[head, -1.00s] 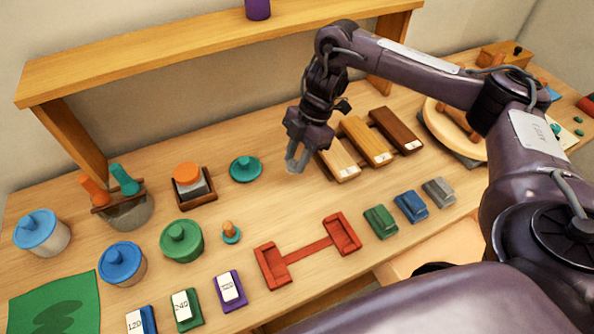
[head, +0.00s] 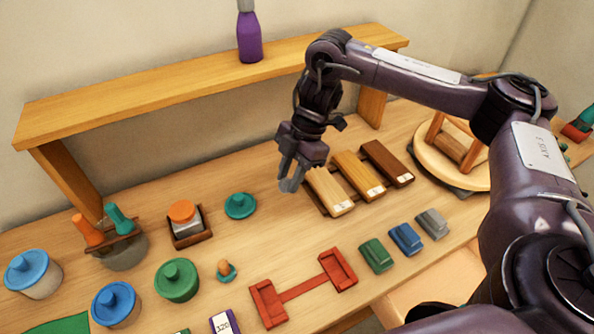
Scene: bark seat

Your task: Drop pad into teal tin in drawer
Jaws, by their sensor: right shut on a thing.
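My right gripper (head: 290,184) hangs above the back middle of the bench, left of the wooden blocks. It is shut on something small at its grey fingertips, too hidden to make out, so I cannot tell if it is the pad. A teal round lid with a knob (head: 240,206) lies on the bench to the left of and below the gripper in the picture. No open teal tin is visible. A pale wooden surface (head: 425,283) shows below the bench's front edge at the right; it may be the drawer, mostly hidden by my arm. My left gripper is out of view.
A raised shelf (head: 200,72) with a purple bottle (head: 249,38) stands behind. Wooden blocks (head: 330,192) lie right of the gripper. A red holder (head: 303,288), small coloured blocks (head: 405,238), and green (head: 177,280) and blue-lidded tins (head: 116,304) stand in front. Bench between gripper and holder is clear.

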